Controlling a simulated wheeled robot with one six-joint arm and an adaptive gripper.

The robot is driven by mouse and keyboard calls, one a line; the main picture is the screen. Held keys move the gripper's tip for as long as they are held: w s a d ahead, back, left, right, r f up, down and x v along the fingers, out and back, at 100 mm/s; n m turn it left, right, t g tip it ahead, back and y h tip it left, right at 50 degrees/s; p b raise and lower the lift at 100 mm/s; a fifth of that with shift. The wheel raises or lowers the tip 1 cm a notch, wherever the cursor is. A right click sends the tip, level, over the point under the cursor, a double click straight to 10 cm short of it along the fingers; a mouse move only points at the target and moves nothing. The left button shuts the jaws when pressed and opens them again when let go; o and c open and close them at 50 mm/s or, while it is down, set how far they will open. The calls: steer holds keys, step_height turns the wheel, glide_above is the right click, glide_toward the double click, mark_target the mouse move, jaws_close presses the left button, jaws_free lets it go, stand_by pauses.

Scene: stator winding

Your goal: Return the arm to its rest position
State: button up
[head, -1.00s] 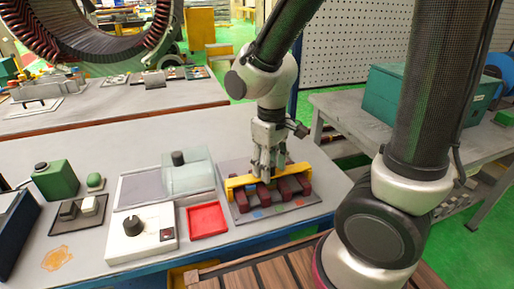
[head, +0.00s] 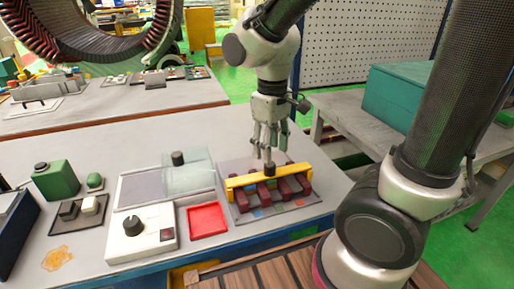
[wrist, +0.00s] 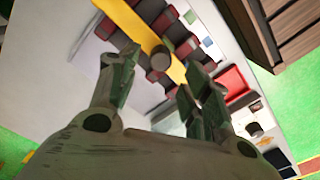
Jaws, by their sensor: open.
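My gripper (head: 267,147) is open and empty, pointing down above the grey board (head: 234,211) at the right end of the bench. In the wrist view my gripper (wrist: 160,88) has its fingers spread with nothing between them. The yellow bar (head: 240,181) lies across several dark red blocks (head: 304,184) on the board. A dark round knob (head: 269,168) stands on the bar just under the fingertips; it also shows in the wrist view (wrist: 160,60). The fingertips appear to be clear of it. My arm reaches in from the top of the head view.
A red tray (head: 207,219), a white box with a black knob (head: 140,235) and a clear-lidded case (head: 188,178) stand left of the board. A large stator ring (head: 150,40) hangs at upper left. A teal box (head: 395,98) sits on the right table.

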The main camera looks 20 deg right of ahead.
stand_by(0.4)
steer(key=shift+s+d, duration=0.4)
steer(key=shift+s, duration=0.25)
steer(key=s+d+r+m+t, duration=0.2)
steer(key=s+d+r+m, duration=0.1)
steer(key=d+r, duration=0.2)
steer(key=s+d+r+m+t, duration=0.2)
steer(key=d+r, duration=0.3)
steer(key=d, duration=0.4)
steer(key=shift+s+r+m, duration=0.25)
steer(key=shift+s+m, duration=0.25)
steer(key=shift+s, duration=0.4)
